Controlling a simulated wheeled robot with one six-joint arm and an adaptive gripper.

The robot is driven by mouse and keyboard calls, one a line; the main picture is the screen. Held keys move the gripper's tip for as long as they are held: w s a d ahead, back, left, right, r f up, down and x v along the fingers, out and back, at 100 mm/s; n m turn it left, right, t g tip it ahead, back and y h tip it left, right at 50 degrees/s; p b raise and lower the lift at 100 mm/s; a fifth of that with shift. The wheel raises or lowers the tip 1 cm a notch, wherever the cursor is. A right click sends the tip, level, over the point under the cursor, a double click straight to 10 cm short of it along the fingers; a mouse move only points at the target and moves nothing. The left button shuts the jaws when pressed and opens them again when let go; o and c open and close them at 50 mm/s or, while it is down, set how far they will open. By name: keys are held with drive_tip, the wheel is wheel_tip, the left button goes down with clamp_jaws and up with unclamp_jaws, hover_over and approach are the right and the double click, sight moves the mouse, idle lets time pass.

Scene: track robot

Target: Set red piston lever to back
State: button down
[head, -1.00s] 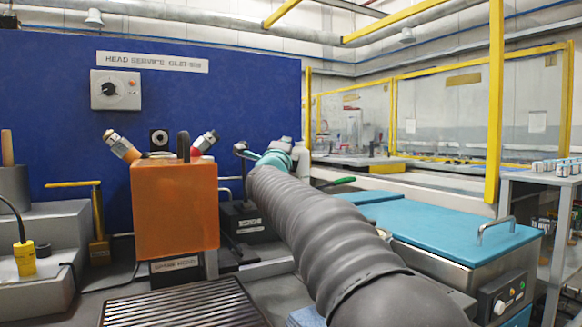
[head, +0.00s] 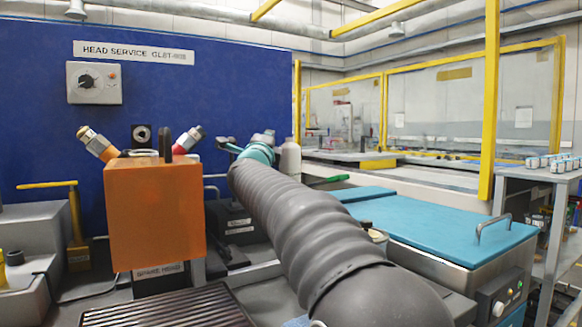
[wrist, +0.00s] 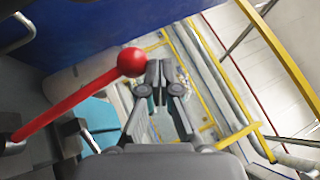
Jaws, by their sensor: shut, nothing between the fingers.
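The red lever (wrist: 68,103) shows in the wrist view as a straight red rod with a round red knob (wrist: 131,62). It rises from a dark pivot at the left edge. My gripper (wrist: 160,70) is shut and empty, with its fingertips just right of the knob. I cannot tell whether they touch it. In the head view my gripper (head: 229,146) is small at the far end of my grey arm, near the blue panel. I cannot make out the red lever in the head view.
An orange block (head: 152,215) with angled fittings stands left of my arm. A dark labelled box (head: 236,222) sits beside it, partly behind my arm. A blue-lidded chest (head: 440,225) is at right. The blue panel (head: 230,85) closes off the back left.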

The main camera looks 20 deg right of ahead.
drive_tip(key=shift+s, duration=0.1)
drive_tip(key=v, duration=1.2)
